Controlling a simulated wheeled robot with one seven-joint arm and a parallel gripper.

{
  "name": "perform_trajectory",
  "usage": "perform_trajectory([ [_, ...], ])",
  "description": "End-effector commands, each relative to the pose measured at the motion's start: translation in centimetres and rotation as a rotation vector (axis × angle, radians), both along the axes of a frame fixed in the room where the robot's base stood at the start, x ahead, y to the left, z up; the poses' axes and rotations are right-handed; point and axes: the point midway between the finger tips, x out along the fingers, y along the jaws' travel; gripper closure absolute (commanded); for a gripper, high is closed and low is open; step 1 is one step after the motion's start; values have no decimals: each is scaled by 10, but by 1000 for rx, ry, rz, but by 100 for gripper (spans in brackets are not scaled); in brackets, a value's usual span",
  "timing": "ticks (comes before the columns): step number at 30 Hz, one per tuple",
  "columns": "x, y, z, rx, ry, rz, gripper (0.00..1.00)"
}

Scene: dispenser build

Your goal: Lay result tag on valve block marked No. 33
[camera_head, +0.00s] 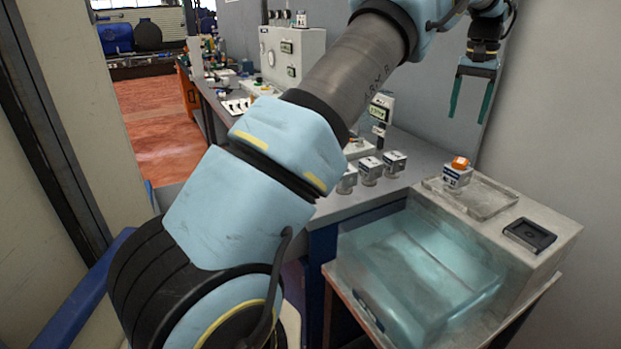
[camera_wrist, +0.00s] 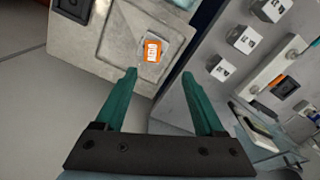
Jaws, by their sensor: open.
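An orange piece with a white printed face, apparently the result tag (camera_head: 460,162), lies on top of a small grey-white valve block (camera_head: 456,178) on the tank unit's ledge. In the wrist view the tag (camera_wrist: 152,50) largely covers that block. Three similar blocks stand in a row on the bench: left (camera_head: 346,181), middle (camera_head: 370,171) and right (camera_head: 395,163). Their labels are too small to read surely as No. 33. My gripper (camera_head: 470,108) is open and empty, above and apart from the tag. Its teal fingers (camera_wrist: 158,95) point down.
The water tank (camera_head: 420,265) has a glassy basin and a stone-like rim. A black square dish (camera_head: 530,235) sits on its right side. A grey cabinet (camera_head: 292,55) and small instruments stand along the bench. The wall is close behind my gripper.

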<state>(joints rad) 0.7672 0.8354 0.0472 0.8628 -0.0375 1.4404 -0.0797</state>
Motion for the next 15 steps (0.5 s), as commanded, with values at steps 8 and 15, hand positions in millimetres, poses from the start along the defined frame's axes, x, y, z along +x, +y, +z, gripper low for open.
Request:
perform_trajectory([
  [8,20,141,-17,-26,-26,173,29],
  [15,-24,276,-47,-45,-63,328,29],
])
